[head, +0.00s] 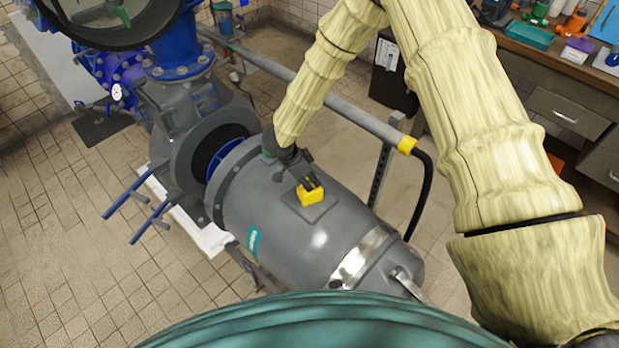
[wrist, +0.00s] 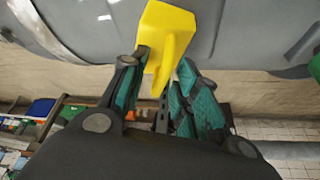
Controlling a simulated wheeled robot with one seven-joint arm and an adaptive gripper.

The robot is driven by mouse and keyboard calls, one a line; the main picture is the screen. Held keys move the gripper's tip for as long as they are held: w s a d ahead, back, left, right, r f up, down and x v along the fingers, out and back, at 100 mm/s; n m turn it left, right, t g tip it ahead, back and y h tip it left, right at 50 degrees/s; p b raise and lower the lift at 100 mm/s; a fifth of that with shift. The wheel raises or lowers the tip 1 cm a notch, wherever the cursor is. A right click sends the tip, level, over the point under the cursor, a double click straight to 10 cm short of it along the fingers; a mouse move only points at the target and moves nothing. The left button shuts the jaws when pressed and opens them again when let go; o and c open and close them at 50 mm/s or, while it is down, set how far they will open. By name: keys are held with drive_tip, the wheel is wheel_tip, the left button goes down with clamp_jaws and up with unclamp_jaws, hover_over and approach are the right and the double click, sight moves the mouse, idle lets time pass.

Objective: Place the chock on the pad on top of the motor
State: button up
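The pad is partly hidden by the chock.
A grey rail (head: 355,118) with a yellow end (head: 406,145) runs behind the motor. A blue pipe and valve (head: 175,55) stand left. A workbench (head: 560,70) with drawers and several items is at the upper right. Tiled floor (head: 60,230) is clear at left.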

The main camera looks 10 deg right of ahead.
sight(352, 263)
drive_tip(key=w+b+v, duration=0.1)
drive_tip(key=b+v, duration=0.1)
drive_tip(key=v, duration=1)
drive_tip(key=s+d+f+n+t, duration=0.1)
drive_tip(key=s+d+f+n, duration=0.1)
drive_tip(key=s+d+f, duration=0.1)
drive_tip(key=s+d+f+n+t, duration=0.1)
drive_tip(key=s+d+f+n, duration=0.2)
drive_tip(key=s+f, duration=0.3)
drive_tip(key=s+d+f+n, duration=0.3)
drive_tip(key=s+d+f, duration=0.1)
drive_tip(key=f, duration=0.3)
drive_tip(key=shift+s+d+f+t+y, duration=0.1)
drive_tip(key=shift+s+d+t+y, duration=0.05)
drive_tip(key=shift+s+t+y, duration=0.2)
drive_tip(key=s+f+n, duration=0.1)
drive_tip(key=s, duration=0.3)
drive_tip(key=s+d+f+n+y, duration=0.1)
drive_tip(key=s+f+n, duration=0.1)
drive_tip(key=s, duration=0.2)
drive_tip(key=s+f+n+g+y, duration=0.1)
drive_tip(key=s, duration=0.3)
drive_tip(key=shift+s+d+f, duration=0.1)
drive_tip(key=shift+d+f, duration=0.3)
drive_tip(key=s+n+g+y, duration=0.2)
drive_tip(key=s+n, duration=0.1)
drive_tip(key=s, duration=1)
drive_tip(key=shift+s+d+f, duration=0.25)
drive_tip(key=shift+s+d, duration=0.1)
drive_tip(key=shift+d, duration=0.1)
